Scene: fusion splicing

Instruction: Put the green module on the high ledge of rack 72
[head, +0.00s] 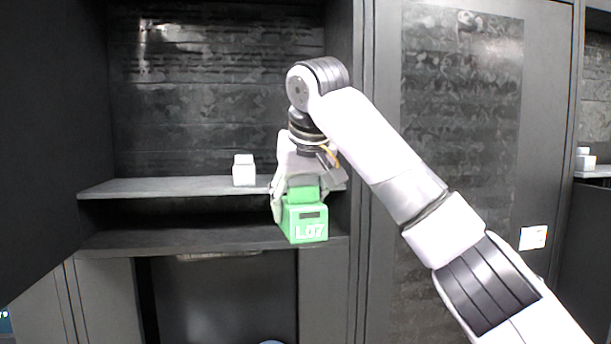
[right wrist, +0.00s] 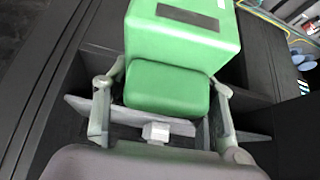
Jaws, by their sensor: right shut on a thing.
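The green module (head: 305,220) is a block marked L07 with a dark panel and a narrower green grip part on top. My right gripper (head: 302,195) is shut on that grip part, with a finger on each side, and holds the module upright in front of the open rack. In the right wrist view the module (right wrist: 180,40) fills the top middle, between the fingers. The high ledge (head: 150,187) is a grey shelf behind the gripper; the module hangs lower than its front edge in the head view. No rack number is readable. My left gripper is out of view.
A small white block (head: 243,170) stands on the high ledge, left of the gripper. A lower dark ledge (head: 150,240) runs beneath. The high ledge's left part is bare. A dark panel (head: 45,130) borders the left, and a closed cabinet door (head: 460,130) the right.

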